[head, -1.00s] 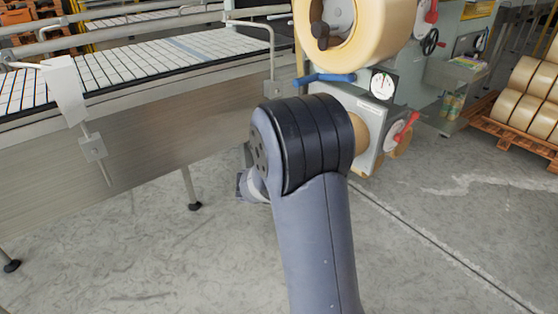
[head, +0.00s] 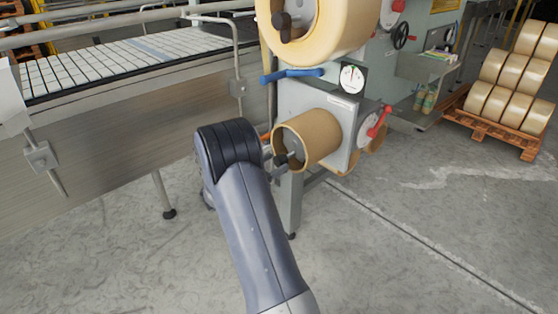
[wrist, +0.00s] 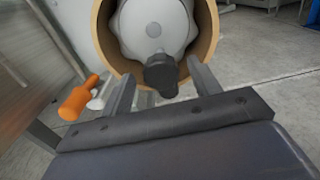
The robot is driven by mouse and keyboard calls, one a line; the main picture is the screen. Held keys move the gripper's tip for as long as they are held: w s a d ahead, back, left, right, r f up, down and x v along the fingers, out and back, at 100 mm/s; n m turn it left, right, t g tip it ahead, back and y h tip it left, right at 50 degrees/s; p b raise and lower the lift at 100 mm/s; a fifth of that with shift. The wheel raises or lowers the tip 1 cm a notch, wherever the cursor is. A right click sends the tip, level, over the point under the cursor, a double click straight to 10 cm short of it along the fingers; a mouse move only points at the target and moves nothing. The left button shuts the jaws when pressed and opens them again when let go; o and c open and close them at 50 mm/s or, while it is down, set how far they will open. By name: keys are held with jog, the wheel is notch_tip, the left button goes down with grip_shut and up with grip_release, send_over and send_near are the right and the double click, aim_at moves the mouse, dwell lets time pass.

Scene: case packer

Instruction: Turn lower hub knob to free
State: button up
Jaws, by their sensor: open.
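The lower hub knob (wrist: 161,74) is a dark lobed knob on the front of the grey lower hub (wrist: 153,25) in the wrist view. In the head view the knob (head: 281,160) shows at the mouth of the lower tan roll core (head: 318,134). My gripper (wrist: 160,82) is open in the wrist view, with one finger on each side below the knob. The knob lies between the finger ends; I cannot tell whether they touch it. In the head view my arm hides most of the gripper.
An orange handle (wrist: 78,99) lies left of my gripper. Above are a blue lever (head: 292,75), a dial (head: 352,78) and the upper tape roll (head: 340,30). A red lever (head: 380,121) is right of the lower core. The conveyor (head: 110,120) stands left; the floor in front is clear.

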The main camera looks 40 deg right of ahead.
aim_at(277, 162)
jog(key=shift+w+d, duration=0.1)
jog(key=shift+d, duration=1.4)
jog(key=shift+c, duration=0.2)
jog(key=c, duration=0.9)
